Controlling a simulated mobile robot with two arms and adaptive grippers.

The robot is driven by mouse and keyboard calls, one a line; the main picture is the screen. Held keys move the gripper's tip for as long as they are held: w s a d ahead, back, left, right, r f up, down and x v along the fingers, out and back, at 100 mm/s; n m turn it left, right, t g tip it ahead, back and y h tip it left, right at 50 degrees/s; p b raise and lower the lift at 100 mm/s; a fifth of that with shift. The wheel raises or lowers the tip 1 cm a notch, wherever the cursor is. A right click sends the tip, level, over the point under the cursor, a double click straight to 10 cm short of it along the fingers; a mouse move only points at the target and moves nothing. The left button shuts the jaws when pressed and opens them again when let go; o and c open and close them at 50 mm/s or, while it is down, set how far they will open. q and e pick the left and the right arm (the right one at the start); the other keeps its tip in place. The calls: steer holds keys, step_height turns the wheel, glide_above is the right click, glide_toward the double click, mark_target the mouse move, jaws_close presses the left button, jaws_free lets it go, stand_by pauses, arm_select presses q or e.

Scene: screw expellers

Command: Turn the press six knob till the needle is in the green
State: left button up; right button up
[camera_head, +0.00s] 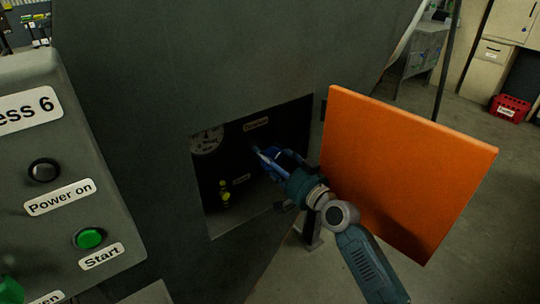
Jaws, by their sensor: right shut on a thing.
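The control box of press six (52,160) stands at the left, with its sign cut off to "ess 6". An open recess in the dark grey machine body holds a round white gauge (207,140) at its upper left. The needle and any green zone are too small to tell. My right gripper (262,152) reaches into the recess from the lower right, just below a small label. It is shut at a spot where the knob itself is hidden or too dark to make out. My left gripper is not in view.
An orange door panel (408,165) stands open right of the recess, close to my right arm. A yellow-green fitting (225,192) sits low in the recess. A green start button (90,238) is on the control box. A red crate (510,108) lies far right.

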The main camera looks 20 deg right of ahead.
steer(key=shift+f+m, duration=0.1)
steer(key=shift+m, duration=0.4)
steer(key=o, duration=1.2)
steer(key=shift+s, duration=0.1)
steer(key=v, duration=1.1)
steer(key=shift+s+d, duration=0.1)
steer(key=shift+s, duration=0.3)
